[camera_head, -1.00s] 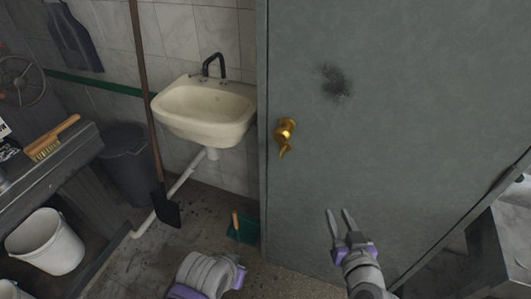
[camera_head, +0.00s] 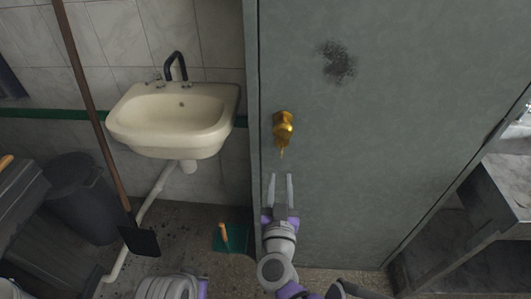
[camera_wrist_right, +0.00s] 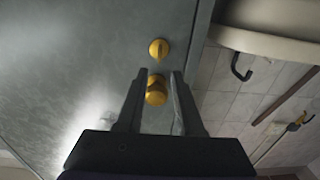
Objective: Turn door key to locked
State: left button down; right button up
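The grey-green door (camera_head: 370,170) fills the right half of the head view. A brass knob (camera_head: 284,122) sits near its left edge, with a smaller brass piece, apparently the key (camera_head: 282,152), just below it. My right gripper (camera_head: 281,176) is open and empty, its fingers pointing up just below the brass key. In the right wrist view, which looks upside down, the rounded knob (camera_wrist_right: 156,92) shows between the open fingers. A round brass piece with a slot or ridge (camera_wrist_right: 159,48) shows beyond the tips. Contact is not visible. My left gripper is out of view.
A cream sink (camera_head: 175,120) with a black tap hangs on the tiled wall left of the door. A long-handled tool (camera_head: 90,110), a dark bin (camera_head: 82,195) and a green dustpan (camera_head: 232,238) stand nearby. The door's face around the knob is clear.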

jog(key=w, duration=1.1)
jog(key=shift+a+f, duration=0.1)
jog(key=shift+f, duration=0.1)
grip_shut()
